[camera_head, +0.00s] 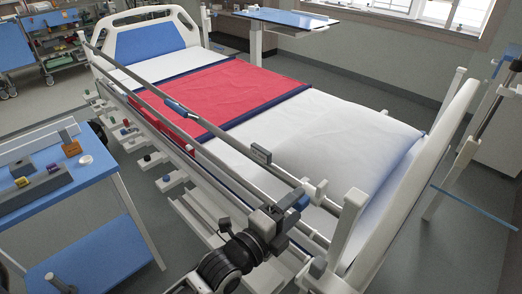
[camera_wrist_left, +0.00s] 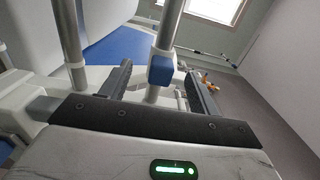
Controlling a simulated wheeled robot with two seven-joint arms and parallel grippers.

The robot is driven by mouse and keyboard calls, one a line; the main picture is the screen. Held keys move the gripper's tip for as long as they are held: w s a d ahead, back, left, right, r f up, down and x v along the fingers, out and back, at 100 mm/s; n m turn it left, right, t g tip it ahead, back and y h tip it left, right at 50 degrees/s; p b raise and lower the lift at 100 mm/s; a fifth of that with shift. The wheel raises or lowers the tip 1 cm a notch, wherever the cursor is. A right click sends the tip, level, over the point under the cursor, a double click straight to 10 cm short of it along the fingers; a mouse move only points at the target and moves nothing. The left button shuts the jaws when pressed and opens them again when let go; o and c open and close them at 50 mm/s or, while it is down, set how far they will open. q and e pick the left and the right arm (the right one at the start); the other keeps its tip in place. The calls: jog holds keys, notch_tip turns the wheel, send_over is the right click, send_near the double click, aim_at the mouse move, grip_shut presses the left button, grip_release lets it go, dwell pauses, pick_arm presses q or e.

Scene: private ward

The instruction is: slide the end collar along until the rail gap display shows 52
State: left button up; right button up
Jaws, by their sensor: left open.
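My left gripper (camera_head: 291,203) is open at the near side of the bed, close to the foot end of the long side rail (camera_head: 215,130). A pale collar-like piece (camera_head: 318,190) sits just beyond it. A small dark box with a light face (camera_head: 261,155), perhaps the rail gap display, sits farther along; its reading is not legible. A dark blue piece (camera_head: 178,107) is farther up the rail. In the left wrist view the open jaws (camera_wrist_left: 160,85) frame a blue block (camera_wrist_left: 161,70) on a pale bar. I cannot tell which piece is the end collar. My right gripper is not in view.
The bed (camera_head: 340,125) has a tall white footboard (camera_head: 415,180) at right. A blue-topped table (camera_head: 90,165) with small parts stands at left. Several small parts lie on ledges below the rail. An overbed table (camera_head: 280,18) stands behind the bed.

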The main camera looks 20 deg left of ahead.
pick_arm(q)
jog(key=p+v, duration=0.1)
jog(key=v, duration=0.5)
jog(key=shift+p, duration=0.4)
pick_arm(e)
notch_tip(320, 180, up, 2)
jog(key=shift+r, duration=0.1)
pick_arm(q)
jog(key=o, duration=0.6)
jog(key=shift+w, duration=0.1)
jog(key=shift+c, duration=0.2)
jog(key=s+f+n+g+y, duration=0.3)
jog(key=s+f+n+g, duration=0.3)
jog(key=n, duration=1.3)
jog(key=s+a+f, duration=0.1)
jog(key=s+f, duration=0.2)
jog(key=f, duration=0.3)
jog(key=shift+s+g, duration=0.2)
jog(key=shift+g, duration=0.2)
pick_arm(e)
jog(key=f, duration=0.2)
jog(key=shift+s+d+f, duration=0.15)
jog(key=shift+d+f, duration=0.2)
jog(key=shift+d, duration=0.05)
